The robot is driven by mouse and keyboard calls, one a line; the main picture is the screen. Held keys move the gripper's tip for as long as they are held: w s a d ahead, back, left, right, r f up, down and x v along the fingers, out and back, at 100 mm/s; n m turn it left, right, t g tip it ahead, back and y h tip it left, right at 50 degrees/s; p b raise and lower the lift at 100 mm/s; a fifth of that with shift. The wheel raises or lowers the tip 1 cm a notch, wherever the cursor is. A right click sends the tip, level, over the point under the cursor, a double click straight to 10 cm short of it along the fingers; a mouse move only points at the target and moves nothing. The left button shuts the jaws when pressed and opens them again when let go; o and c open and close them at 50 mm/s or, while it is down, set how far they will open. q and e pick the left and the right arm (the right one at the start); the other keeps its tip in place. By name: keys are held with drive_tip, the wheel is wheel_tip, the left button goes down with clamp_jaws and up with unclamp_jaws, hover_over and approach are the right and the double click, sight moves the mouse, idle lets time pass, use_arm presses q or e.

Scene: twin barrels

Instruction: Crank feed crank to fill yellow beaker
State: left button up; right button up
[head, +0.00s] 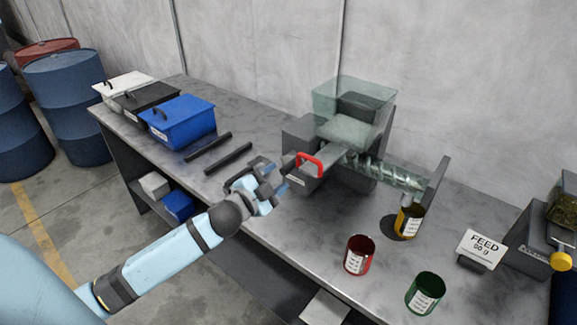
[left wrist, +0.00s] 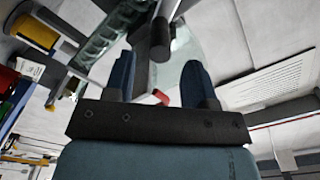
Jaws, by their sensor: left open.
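The feed machine has a clear hopper (head: 352,103), a clear tube with a screw (head: 385,175) and a red handle (head: 310,163) on its near left side. The yellow beaker (head: 409,222) stands upright under the tube's outlet end; it also shows in the left wrist view (left wrist: 35,32). My left gripper (head: 277,179) is open and empty, just left of the machine. In the left wrist view a dark crank with a round grip (left wrist: 160,38) lies ahead between the fingertips, apart from them. In the head view I cannot clearly make out the crank. My right gripper is not in view.
A red beaker (head: 359,255) and a green beaker (head: 425,293) stand near the front edge. A "FEED 50 g" sign (head: 480,249) stands right. Two dark bars (head: 228,157) and lidded bins, one blue (head: 178,121), lie left.

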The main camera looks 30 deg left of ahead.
sight(288, 168)
use_arm(q)
drive_tip(key=shift+w+d, duration=0.2)
drive_tip(key=shift+w, duration=2.55)
clamp_jaws()
